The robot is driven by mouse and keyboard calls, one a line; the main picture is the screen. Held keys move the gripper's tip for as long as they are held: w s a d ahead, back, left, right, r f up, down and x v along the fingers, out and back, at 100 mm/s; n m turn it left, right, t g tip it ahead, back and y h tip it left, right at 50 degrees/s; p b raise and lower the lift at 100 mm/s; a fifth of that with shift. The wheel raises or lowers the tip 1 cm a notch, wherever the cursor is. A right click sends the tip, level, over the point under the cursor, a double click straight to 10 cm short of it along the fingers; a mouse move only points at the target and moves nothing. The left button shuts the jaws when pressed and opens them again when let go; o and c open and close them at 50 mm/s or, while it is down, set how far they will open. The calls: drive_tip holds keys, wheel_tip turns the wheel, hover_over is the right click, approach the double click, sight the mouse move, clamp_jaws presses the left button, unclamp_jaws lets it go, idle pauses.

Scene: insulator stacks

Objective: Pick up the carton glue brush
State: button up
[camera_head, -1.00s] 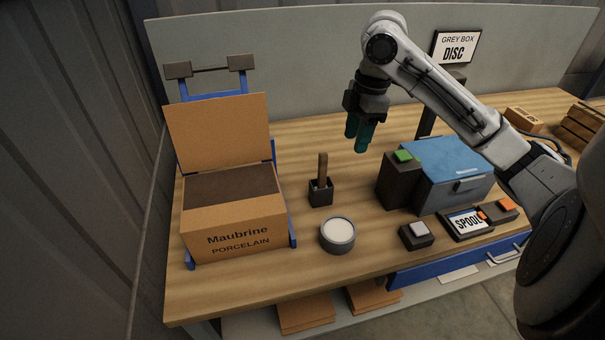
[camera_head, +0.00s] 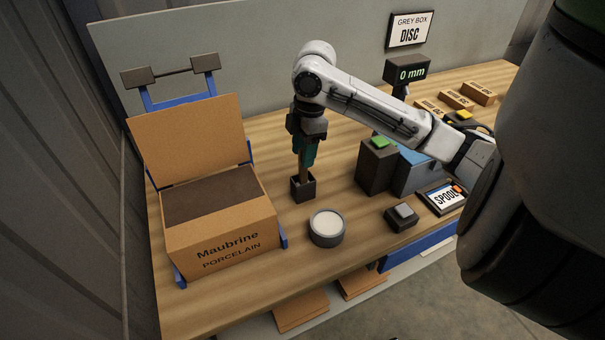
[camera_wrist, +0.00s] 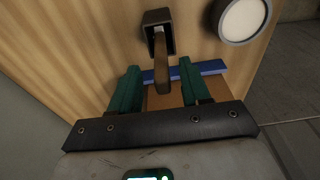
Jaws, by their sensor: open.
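The carton glue brush stands in a small dark square holder (camera_head: 303,188) on the wooden bench. In the wrist view its brown handle (camera_wrist: 161,62) rises from the holder (camera_wrist: 157,18) toward my gripper. My gripper (camera_head: 305,163) points down over the brush, its green fingers beside the upper handle in the head view. In the wrist view my gripper (camera_wrist: 160,82) is open, with one finger on each side of the handle and a gap on both sides. The brush's bristle end is hidden inside the holder.
A round pot with a white top (camera_head: 327,226) stands close in front of the holder. An open Maubrine Porcelain carton (camera_head: 225,235) stands left.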

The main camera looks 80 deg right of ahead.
sight(302, 183)
drive_tip(key=shift+w+a+f, duration=0.1)
drive_tip(key=shift+a+f, duration=0.05)
drive_tip(key=shift+f, duration=0.65)
drive_tip(key=shift+a+f, duration=0.1)
drive_tip(key=shift+f, duration=0.7)
clamp_jaws()
